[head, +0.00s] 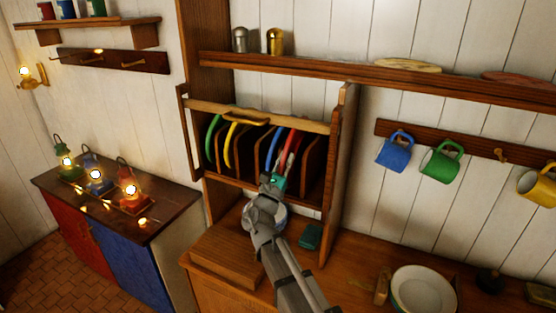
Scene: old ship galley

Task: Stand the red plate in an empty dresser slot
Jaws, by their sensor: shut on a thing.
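The dresser rack (258,107) is wooden, with upright dividers forming slots. A green plate (210,138) stands at its left end, and a yellow plate (229,143) stands beside it. A blue plate (272,148) stands further right. The red plate (289,150) is upright, just right of the blue one, at the rack's front. My gripper (279,181) is shut on the red plate's lower front edge. Whether the plate rests on the slot floor is hidden. The slot between yellow and blue and the far right slot (313,165) look empty.
A rail (308,126) crosses the rack's top front. A teal block (311,237) lies on the counter below, right of my arm. Blue (393,153) and green (441,162) mugs hang on the wall. Lit lamps (96,180) stand at left.

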